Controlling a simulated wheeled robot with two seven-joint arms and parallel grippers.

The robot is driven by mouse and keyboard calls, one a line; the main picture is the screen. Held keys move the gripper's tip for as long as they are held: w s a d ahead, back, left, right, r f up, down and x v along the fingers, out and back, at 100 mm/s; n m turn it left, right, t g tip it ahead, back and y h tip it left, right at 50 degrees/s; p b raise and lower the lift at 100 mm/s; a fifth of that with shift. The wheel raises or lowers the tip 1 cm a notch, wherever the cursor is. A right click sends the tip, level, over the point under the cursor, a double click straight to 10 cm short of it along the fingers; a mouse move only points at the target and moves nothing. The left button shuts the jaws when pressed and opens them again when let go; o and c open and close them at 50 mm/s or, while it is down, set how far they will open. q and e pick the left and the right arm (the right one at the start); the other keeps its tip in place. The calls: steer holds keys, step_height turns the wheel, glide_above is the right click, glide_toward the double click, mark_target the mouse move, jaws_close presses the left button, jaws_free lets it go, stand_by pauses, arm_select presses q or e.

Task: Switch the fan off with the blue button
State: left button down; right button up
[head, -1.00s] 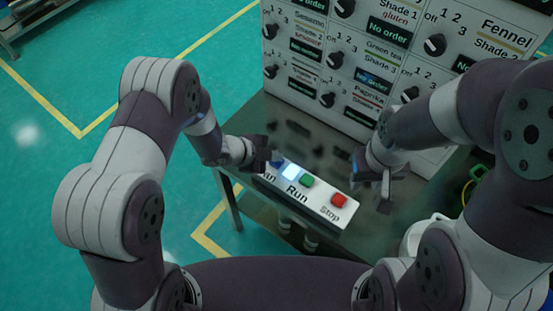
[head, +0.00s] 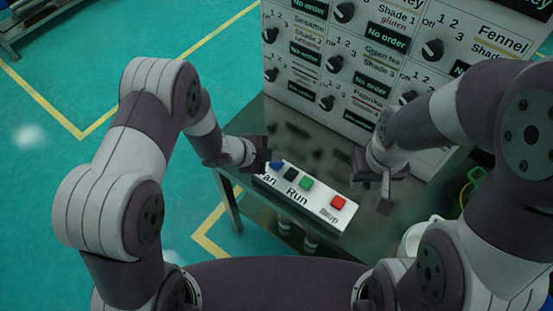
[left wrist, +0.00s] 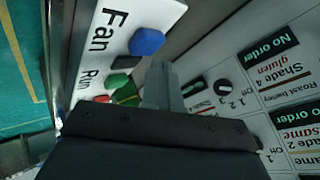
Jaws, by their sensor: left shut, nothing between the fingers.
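The blue button (head: 277,165) sits at the Fan end of a white control box (head: 322,213). It also shows in the left wrist view (left wrist: 147,41), raised from the panel beside the word Fan. Next to it is a dark, unlit square lamp (head: 290,173). My left gripper (head: 268,156) is shut and empty, close to the blue button. In the left wrist view its fingertips (left wrist: 158,68) appear just below and right of the button, with a small gap in the picture. My right gripper (head: 386,192) hangs right of the box; its finger gap is unclear.
A green button (head: 306,183) and a red button (head: 338,202) are farther along the box. Behind it stands a tall white panel (head: 300,82) with several black knobs and order displays. The dark metal table (head: 262,115) has bare room between box and panel.

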mark_target(274, 165)
arm_select(q)
steer(key=shift+r, duration=0.15)
step_height(274, 165, up, 5)
steer(key=p, duration=0.4)
steer(key=shift+p, duration=0.35)
stand_by(0.5)
